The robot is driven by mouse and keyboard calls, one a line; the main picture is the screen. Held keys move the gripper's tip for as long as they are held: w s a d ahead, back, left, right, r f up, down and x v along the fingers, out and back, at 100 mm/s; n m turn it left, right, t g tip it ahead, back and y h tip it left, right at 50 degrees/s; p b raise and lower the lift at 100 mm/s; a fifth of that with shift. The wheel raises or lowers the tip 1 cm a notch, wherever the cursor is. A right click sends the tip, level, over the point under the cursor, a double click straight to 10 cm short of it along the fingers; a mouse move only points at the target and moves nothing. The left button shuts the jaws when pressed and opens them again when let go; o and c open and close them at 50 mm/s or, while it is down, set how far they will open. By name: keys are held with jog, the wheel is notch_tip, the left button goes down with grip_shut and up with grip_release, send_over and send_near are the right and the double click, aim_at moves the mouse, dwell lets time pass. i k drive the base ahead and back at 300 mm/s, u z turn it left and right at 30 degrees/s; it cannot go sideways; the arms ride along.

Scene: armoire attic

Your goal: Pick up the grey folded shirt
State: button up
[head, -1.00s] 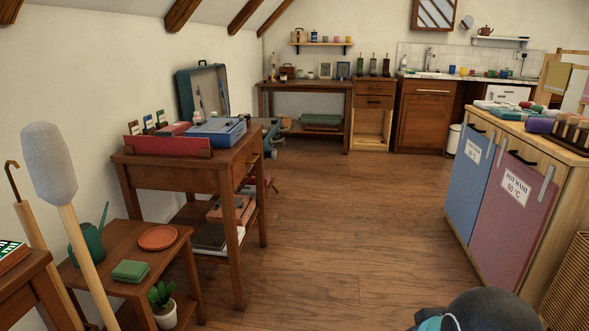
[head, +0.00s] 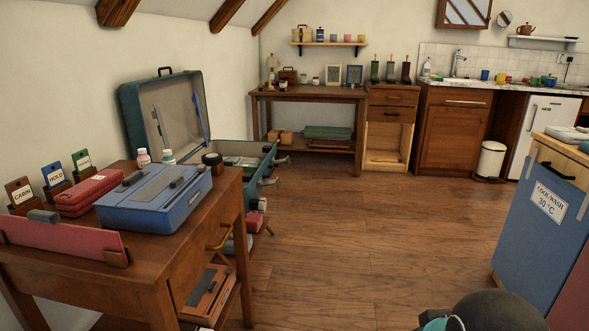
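I cannot make out a grey folded shirt for certain. Pale folded cloth (head: 568,134) lies on the wooden counter at the right edge, partly cut off. An open teal trunk (head: 262,172) stands behind the left table, its lid raised against the wall; some pale and green contents show inside, too small to name. A dark rounded part at the bottom right seems to be my own arm. My gripper's fingers are not in view.
The left wooden table (head: 222,205) bears a blue case (head: 155,200), a red case (head: 88,192) and label stands. A blue "cool wash" panel (head: 540,215) fronts the right counter. A white bin (head: 490,160) stands at the back. The wooden floor (head: 370,240) between is clear.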

aim_at(242, 161)
jog(key=u, duration=0.2)
jog(key=i, duration=1.25)
jog(key=z, duration=0.6)
jog(key=i, duration=1.6)
jog(key=u, duration=0.7)
jog(key=i, duration=1.05)
jog(key=u, duration=0.85)
